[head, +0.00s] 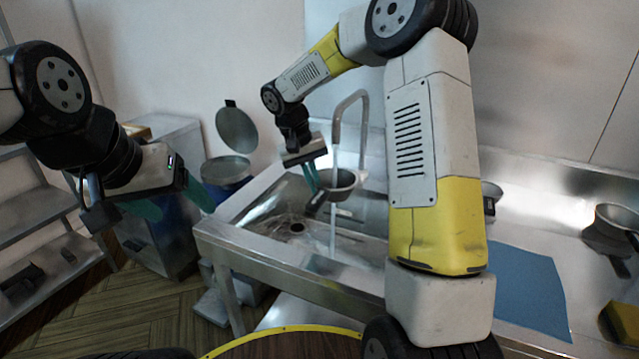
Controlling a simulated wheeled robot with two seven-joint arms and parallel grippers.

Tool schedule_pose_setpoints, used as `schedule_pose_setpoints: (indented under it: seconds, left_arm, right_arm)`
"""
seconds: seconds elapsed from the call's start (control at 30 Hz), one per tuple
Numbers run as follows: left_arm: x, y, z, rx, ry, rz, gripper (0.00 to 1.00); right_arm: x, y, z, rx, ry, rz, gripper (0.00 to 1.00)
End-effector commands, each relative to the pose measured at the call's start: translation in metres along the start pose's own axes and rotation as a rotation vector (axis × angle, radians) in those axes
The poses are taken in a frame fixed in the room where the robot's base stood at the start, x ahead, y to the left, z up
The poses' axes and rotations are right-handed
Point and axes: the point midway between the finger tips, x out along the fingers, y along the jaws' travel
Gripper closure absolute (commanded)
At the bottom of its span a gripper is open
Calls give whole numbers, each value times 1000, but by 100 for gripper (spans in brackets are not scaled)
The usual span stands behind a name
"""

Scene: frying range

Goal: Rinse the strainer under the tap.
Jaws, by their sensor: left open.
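The strainer (342,187) is a small dark bowl with a dark handle, held above the sink basin (265,232) in the head view. My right gripper (314,186) reaches down from above and is shut on its handle. The tap (362,125) is a tall curved metal pipe, with its spout end above the strainer. A thin pale stream of water (333,235) shows below the strainer, over the sink. The strainer's inside is too small to make out. My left gripper (172,204) is open and empty, to the left of the sink, over the floor.
A blue bin (228,170) with its round lid raised stands behind the sink's left end. A blue mat (525,290) lies on the counter at right, with a pan (610,230) and a yellow sponge (625,322) beyond it. My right arm hides part of the counter.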

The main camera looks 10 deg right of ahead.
Motion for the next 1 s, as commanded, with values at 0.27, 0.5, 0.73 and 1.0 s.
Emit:
schedule_pose_setpoints:
  seconds: [0.27,0.5,0.73,1.0]
  left_arm:
    - [0,0,0,0,0,0,28]
    - [0,0,0,0,0,0,28]
    - [0,0,0,0,0,0,28]
    - [0,0,0,0,0,0,28]
  right_arm:
    - [0,1,2,0,0,1,100]
    - [0,2,20,0,1,1,100]
    - [0,3,38,-1,0,0,100]
    - [0,4,60,0,1,1,100]
